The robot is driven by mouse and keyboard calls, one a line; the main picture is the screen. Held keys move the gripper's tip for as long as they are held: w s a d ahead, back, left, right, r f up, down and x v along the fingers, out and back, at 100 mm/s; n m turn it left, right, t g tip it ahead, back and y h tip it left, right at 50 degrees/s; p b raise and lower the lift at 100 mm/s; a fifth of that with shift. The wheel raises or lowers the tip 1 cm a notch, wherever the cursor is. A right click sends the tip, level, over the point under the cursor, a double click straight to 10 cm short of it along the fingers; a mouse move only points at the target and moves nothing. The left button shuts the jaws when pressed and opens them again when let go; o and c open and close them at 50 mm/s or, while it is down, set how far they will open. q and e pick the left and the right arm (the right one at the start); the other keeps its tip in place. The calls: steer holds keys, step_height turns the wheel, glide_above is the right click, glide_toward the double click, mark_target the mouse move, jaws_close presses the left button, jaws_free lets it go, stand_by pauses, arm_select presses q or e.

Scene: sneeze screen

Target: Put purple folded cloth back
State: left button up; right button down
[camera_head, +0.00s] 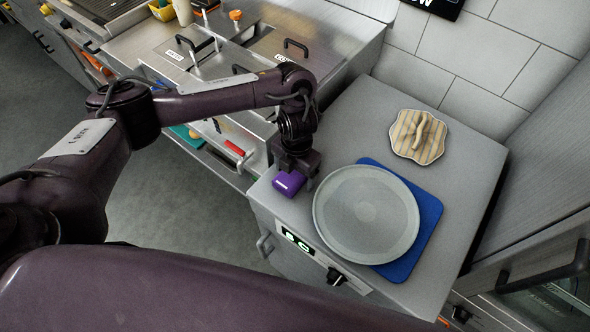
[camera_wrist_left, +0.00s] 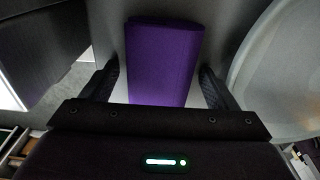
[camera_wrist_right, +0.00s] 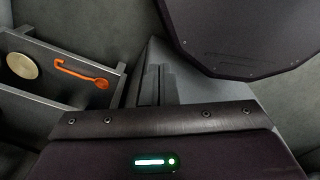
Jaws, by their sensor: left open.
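The purple folded cloth (camera_head: 288,183) lies on the grey counter top (camera_head: 353,118), near its left edge and just left of the round plate. My left gripper (camera_head: 297,178) is right above the cloth, pointing down. In the left wrist view the cloth (camera_wrist_left: 160,62) lies between the two spread fingers of my left gripper (camera_wrist_left: 162,85), with a small gap on each side. My right gripper (camera_wrist_right: 158,85) shows only in its own wrist view, its fingers together with nothing between them.
A grey round plate (camera_head: 366,215) rests on a blue mat (camera_head: 428,213) beside the cloth. A striped wavy dish (camera_head: 418,137) with a pale item stands farther back. A steel counter with lidded wells (camera_head: 233,65) adjoins at left. An orange utensil (camera_wrist_right: 82,73) lies on a low shelf.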

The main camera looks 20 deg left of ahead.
arm_select(q)
steer(key=shift+r+p, duration=0.3)
steer(key=shift+r, duration=0.15)
step_height(320, 180, up, 11)
steer(key=shift+w+r+p, duration=0.2)
steer(key=shift+p, duration=0.2)
steer(key=shift+d, duration=0.1)
